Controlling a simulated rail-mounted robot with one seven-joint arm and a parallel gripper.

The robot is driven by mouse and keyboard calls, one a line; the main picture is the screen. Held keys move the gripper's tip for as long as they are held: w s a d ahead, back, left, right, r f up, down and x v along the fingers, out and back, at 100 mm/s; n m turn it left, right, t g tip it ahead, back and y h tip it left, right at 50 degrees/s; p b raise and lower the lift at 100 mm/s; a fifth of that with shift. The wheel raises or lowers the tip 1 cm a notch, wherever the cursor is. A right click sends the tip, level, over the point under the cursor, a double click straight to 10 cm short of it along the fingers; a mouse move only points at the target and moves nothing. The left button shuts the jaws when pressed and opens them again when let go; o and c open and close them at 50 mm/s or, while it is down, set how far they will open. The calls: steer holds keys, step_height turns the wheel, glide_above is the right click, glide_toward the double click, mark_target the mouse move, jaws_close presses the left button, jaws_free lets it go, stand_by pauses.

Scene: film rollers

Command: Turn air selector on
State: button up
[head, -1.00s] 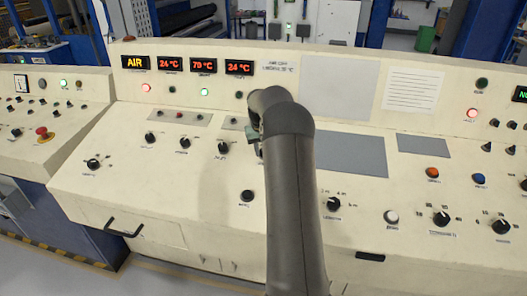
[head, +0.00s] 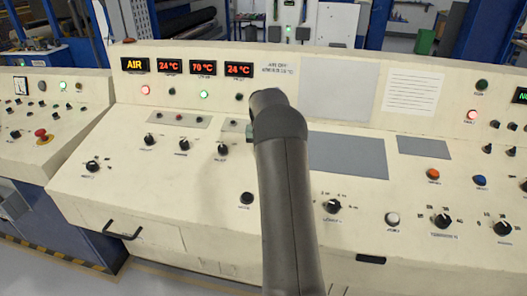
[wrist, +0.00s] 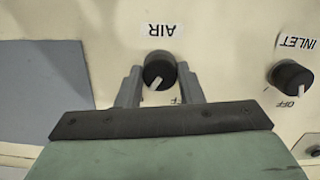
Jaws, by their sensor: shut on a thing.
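The air selector is a round black knob (wrist: 159,71) with a white pointer, below an upside-down "AIR" label in the wrist view. Its pointer aims down and slightly left in that picture. An "OFF" label close to it is mostly hidden by my gripper. My gripper (wrist: 159,85) has one grey finger on each side of the knob and is shut on it. In the head view, my arm hides the knob and most of the gripper.
An inlet knob (wrist: 291,74) sits right of the air knob in the wrist view, a short gap away. A grey-blue plate (wrist: 42,88) lies on the left. In the head view, other knobs (head: 222,150) and buttons stand on the cream console around my arm.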

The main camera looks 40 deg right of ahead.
steer(key=shift+r, duration=0.1)
steer(key=o, duration=1)
steer(key=shift+c, duration=0.2)
step_height(320, 180, up, 17)
steer(key=s+a, duration=0.1)
steer(key=a, duration=0.1)
steer(key=shift+s+b, duration=0.2)
steer(key=shift+b, duration=0.1)
steer(key=shift+a+r, duration=0.1)
